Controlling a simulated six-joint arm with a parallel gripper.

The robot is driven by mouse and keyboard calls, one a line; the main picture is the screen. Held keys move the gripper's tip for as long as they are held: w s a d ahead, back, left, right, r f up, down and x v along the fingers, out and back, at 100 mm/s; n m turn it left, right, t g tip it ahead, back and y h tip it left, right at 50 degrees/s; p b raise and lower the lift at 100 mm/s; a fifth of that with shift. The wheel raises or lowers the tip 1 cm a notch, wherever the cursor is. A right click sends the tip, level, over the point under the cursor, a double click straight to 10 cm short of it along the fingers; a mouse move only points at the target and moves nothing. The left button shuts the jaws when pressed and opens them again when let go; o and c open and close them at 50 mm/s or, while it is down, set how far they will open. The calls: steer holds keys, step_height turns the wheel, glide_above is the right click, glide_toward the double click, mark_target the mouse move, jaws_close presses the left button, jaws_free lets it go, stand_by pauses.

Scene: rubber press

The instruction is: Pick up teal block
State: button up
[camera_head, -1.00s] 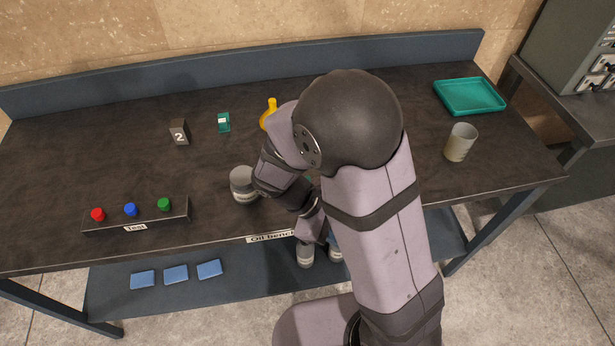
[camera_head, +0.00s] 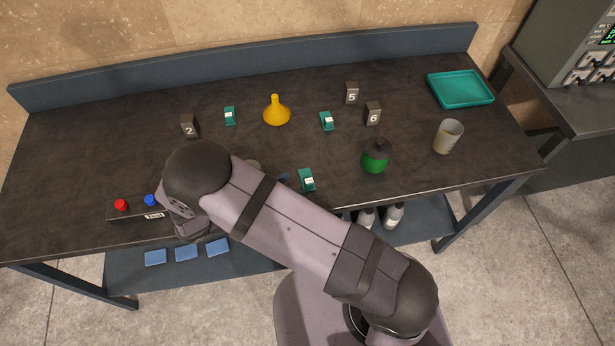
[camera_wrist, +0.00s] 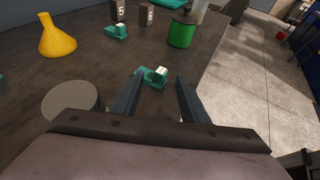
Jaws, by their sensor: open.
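Three small teal blocks with white labels lie on the dark bench. The nearest teal block (camera_head: 307,179) is at the front edge; another teal block (camera_head: 327,121) is behind it, and a third teal block (camera_head: 230,115) is further left. In the wrist view the nearest teal block (camera_wrist: 153,82) shows beyond and between the fingertips of my gripper (camera_wrist: 160,78). The gripper is open and empty, with a visible gap to that block. In the head view my arm hides most of the gripper, left of the block.
A grey round container (camera_wrist: 72,98) stands left of the gripper. A green jar (camera_head: 375,158) is right of the nearest block. A yellow funnel (camera_head: 277,112), number markers, a grey cup (camera_head: 447,137) and a teal tray (camera_head: 460,88) stand on the bench. The button box (camera_head: 140,208) is at left.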

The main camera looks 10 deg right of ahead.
mark_target(308, 182)
steer(key=shift+p+x, duration=0.3)
steer(key=shift+x, duration=0.5)
steer(key=shift+w+d+f+p, duration=0.1)
steer(key=shift+d+f+p, duration=0.05)
steer(key=shift+d+p, duration=0.5)
steer(key=p+x, duration=0.2)
steer(key=shift+w+d+f, duration=0.1)
steer(key=shift+d+f, duration=0.2)
steer(key=shift+w+d+f, duration=0.25)
steer(key=shift+d+f, duration=0.1)
steer(key=shift+d, duration=0.05)
steer(key=shift+c, duration=0.2)
jaws_close()
